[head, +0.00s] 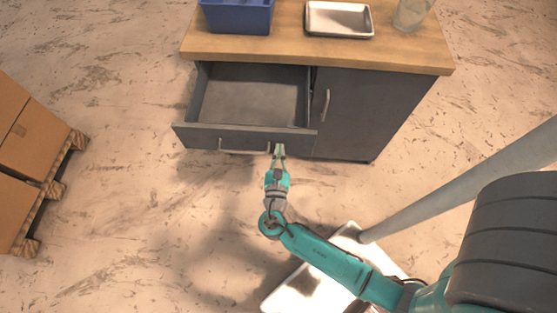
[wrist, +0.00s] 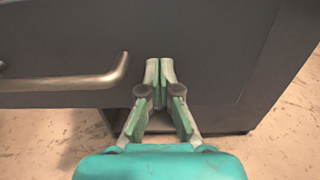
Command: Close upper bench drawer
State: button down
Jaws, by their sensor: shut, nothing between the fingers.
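The upper bench drawer (head: 250,98) is pulled well out of the left side of the bench, and its grey interior looks empty. Its front panel (head: 188,136) carries a metal bar handle (head: 230,148), which also shows at the left in the wrist view (wrist: 70,83). My gripper (head: 278,147) is shut and empty at the drawer front, just right of the handle. In the wrist view the closed fingertips (wrist: 160,66) point at the dark drawer front (wrist: 205,40). I cannot tell whether they touch it.
The bench's wooden top (head: 410,55) holds a blue bin (head: 238,17), a metal tray (head: 339,19) and a glass beaker (head: 411,14). A closed cabinet door (head: 355,110) with a vertical handle is right of the drawer. Cardboard boxes (head: 25,135) on a pallet (head: 52,190) stand at left.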

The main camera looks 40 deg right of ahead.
jog(key=x, duration=2.8)
jog(key=shift+w+d+f, duration=0.1)
jog(key=shift+w+d, duration=0.1)
jog(key=shift+d, duration=0.05)
jog(key=shift+w+d, duration=0.1)
jog(key=shift+w, duration=0.1)
